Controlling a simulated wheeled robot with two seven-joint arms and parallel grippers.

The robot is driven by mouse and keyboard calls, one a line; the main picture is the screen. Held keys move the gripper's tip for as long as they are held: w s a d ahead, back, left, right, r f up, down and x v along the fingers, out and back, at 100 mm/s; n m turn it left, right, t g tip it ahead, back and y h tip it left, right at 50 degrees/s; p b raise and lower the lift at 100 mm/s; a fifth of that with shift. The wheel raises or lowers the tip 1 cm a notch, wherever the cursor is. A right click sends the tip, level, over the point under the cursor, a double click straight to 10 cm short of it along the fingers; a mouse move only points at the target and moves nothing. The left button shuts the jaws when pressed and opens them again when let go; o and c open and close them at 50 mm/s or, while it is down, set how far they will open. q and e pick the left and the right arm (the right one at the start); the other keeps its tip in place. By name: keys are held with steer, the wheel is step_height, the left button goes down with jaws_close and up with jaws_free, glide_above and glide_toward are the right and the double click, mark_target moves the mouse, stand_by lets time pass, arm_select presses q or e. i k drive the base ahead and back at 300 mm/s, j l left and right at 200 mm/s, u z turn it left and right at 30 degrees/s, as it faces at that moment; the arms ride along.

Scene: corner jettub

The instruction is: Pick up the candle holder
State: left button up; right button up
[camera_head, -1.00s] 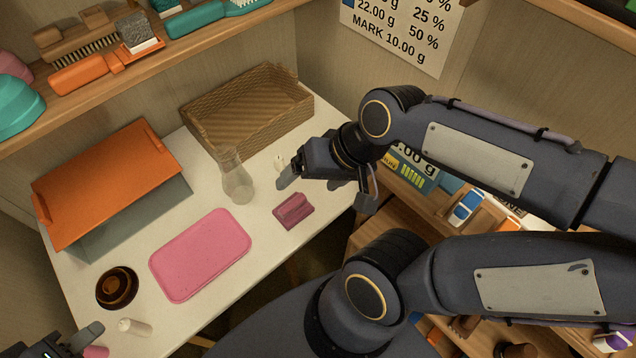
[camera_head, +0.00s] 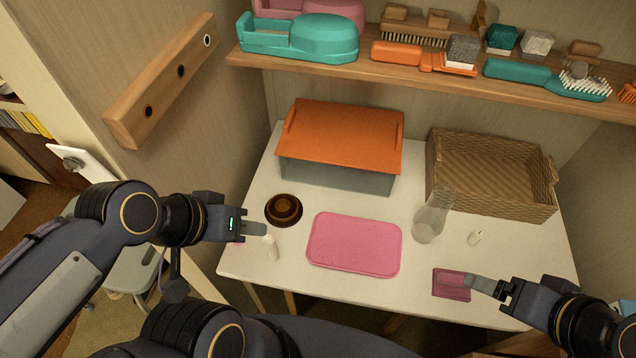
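A dark brown round piece with stepped rings, which looks like the candle holder (camera_head: 284,208), stands on the white table left of the pink tray. My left gripper (camera_head: 262,229) is just below and left of it in the head view, apart from it. It is seen side-on, so its opening cannot be judged. A small white candle-like cylinder (camera_head: 270,248) stands by its fingertip. My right gripper (camera_head: 472,282) overlaps a magenta block (camera_head: 450,284) at the table's front right; contact and opening cannot be told.
A pink tray (camera_head: 354,244) lies mid-table. Behind stand a grey box with an orange lid (camera_head: 342,135) and a wicker basket (camera_head: 492,172). A clear glass flask (camera_head: 431,218) and a small white item (camera_head: 475,237) stand right. A shelf (camera_head: 400,68) with brushes hangs above.

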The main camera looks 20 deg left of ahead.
mark_target(284, 209)
steer(key=k+j+u, duration=0.1)
steer(key=j+u, duration=0.15)
steer(key=u, duration=0.15)
steer(key=j+u, duration=0.25)
steer(key=u, duration=0.15)
steer(key=j+u, duration=0.4)
steer(key=j, duration=0.15)
